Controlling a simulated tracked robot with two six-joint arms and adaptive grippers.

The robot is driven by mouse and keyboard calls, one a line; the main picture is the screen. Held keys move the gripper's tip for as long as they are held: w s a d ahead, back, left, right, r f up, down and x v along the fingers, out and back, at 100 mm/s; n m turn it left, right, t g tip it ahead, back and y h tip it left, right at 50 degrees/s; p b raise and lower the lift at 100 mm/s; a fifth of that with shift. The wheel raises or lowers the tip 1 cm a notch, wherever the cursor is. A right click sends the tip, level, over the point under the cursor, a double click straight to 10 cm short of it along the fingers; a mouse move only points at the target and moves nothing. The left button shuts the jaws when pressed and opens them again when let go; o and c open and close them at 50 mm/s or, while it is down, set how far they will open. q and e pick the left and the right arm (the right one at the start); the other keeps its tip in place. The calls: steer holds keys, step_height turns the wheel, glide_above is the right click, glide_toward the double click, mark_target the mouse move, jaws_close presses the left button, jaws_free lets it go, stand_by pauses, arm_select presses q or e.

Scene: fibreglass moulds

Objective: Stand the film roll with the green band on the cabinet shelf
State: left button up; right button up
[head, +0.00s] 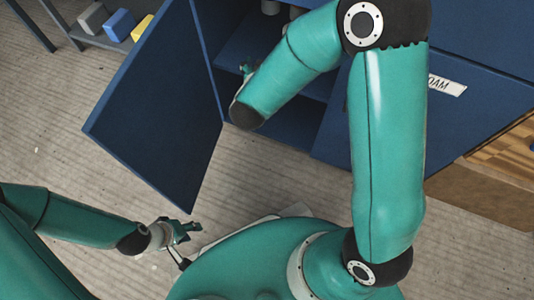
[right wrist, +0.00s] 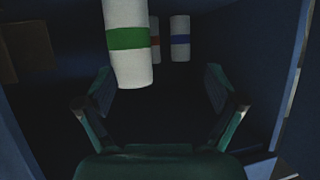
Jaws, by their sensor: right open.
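The film roll with the green band (right wrist: 128,40) is white and shows upright, slightly tilted, in the right wrist view, inside the dark cabinet. Its lower end shows beyond my right gripper (right wrist: 160,105), nearer the left finger. That gripper is open, with a clear gap between its fingers, and I see no grip on the roll. In the head view my right forearm reaches into the blue cabinet (head: 265,60) and mostly hides the gripper. My left gripper (head: 190,243) is open and empty over the floor, away from the cabinet.
The open cabinet door (head: 160,105) juts out at left. A side rack holds a blue block (head: 119,24) and a yellow block (head: 142,27).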

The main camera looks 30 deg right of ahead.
steer(key=s+a+f+n+g+y, duration=0.1)
steer(key=s+a+f+y, duration=0.2)
steer(key=f, duration=0.4)
steer(key=s+a+f+n+g+y, duration=0.2)
steer(key=f, duration=0.4)
steer(key=s+a+f+n+g+y, duration=0.1)
steer(key=s+a+f+y, duration=0.2)
steer(key=f, duration=0.4)
steer(key=s+a+f+n+g+y, duration=0.1)
steer(key=s+a+f+g+y, duration=0.1)
steer(key=s, duration=0.5)
steer(key=s+a+f+g+y, duration=0.2)
steer(key=s+f+g, duration=0.1)
steer(key=s, duration=0.5)
steer(key=shift+a+f+n+g, duration=0.25)
steer(key=shift+f+n+g, duration=0.15)
steer(key=shift+f, duration=0.4)
